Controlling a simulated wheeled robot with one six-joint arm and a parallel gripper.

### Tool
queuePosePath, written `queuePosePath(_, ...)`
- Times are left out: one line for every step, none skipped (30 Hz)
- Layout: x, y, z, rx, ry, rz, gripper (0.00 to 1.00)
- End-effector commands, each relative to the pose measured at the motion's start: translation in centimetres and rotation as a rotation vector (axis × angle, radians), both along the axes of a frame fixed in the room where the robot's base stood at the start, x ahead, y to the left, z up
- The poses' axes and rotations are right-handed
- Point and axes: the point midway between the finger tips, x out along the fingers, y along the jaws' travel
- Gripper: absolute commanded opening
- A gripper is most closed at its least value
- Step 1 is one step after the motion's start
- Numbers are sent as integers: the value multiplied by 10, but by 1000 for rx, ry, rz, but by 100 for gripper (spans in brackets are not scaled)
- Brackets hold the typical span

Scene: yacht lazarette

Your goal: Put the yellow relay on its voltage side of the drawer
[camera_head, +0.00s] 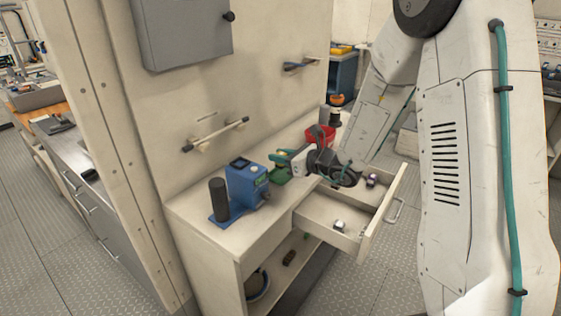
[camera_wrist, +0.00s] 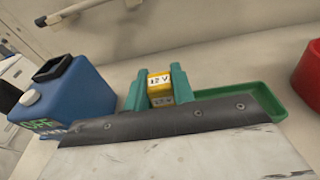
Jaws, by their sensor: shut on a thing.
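I cannot tell whether the relay still touches the tray. In the head view my gripper (camera_head: 283,160) is left of the open drawer (camera_head: 381,215), and the relay cannot be made out there. The drawer has a divider across it. A small whitish item (camera_head: 341,226) lies in the near part and a purple one (camera_head: 372,180) in the far part.
A blue device (camera_head: 246,184) with a black cylinder (camera_head: 219,198) beside it stands on the counter; its label reads OFF in the wrist view (camera_wrist: 42,125). A red bin (camera_head: 322,136) stands behind my gripper. A wall rail (camera_head: 215,134) is above the counter.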

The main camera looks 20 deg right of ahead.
Motion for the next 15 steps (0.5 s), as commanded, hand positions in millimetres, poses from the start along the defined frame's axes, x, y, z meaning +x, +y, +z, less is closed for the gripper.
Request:
queuePosePath(-1,1,-13,3,7,1,0)
queuePosePath(-1,2,-19,2,8,1,0)
queuePosePath(-1,3,-25,2,7,3,0)
queuePosePath(-1,4,-28,2,5,4,0)
queuePosePath(-1,4,-30,1,3,5,0)
queuePosePath(-1,6,-31,1,2,7,0)
queuePosePath(-1,6,-32,0,1,8,0)
queuePosePath(-1,7,-32,0,0,8,0)
queuePosePath(-1,7,-31,0,0,8,0)
queuePosePath(-1,7,-31,0,0,8,0)
queuePosePath(-1,7,-31,0,0,8,0)
queuePosePath(-1,7,-31,0,0,7,0)
queuePosePath(-1,6,-31,0,0,7,0)
queuePosePath(-1,6,-32,0,1,7,0)
queuePosePath(-1,6,-33,1,2,7,0)
